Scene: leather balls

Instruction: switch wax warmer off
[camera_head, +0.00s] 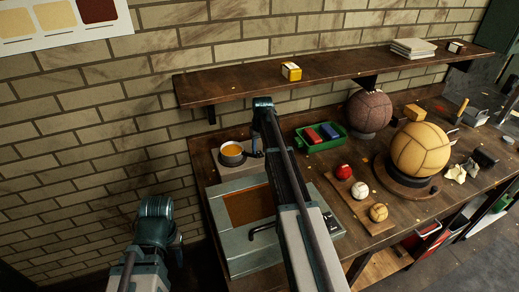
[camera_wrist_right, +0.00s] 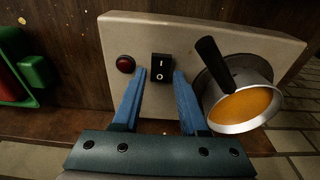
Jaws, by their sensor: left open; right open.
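The wax warmer shows in the head view as a pale base (camera_head: 228,169) with a round metal pot (camera_head: 232,153) of amber wax at the bench's left back. In the right wrist view its pale panel (camera_wrist_right: 200,35) carries a black rocker switch (camera_wrist_right: 160,68) marked I and O, and a dark red lamp (camera_wrist_right: 126,64). I cannot tell which side of the rocker is pressed. My right gripper (camera_wrist_right: 159,78) is open, its blue fingers on either side of the switch with nothing between them. My left gripper (camera_head: 176,240) is off the bench's left side, its fingers mostly hidden.
The pot (camera_wrist_right: 243,103) and its black handle (camera_wrist_right: 213,62) stand close beside my right finger. A grey case (camera_head: 250,237) lies in front of the warmer. A green tray (camera_head: 322,136) is to the right, with balls beyond. A wall shelf (camera_head: 330,72) overhangs the back.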

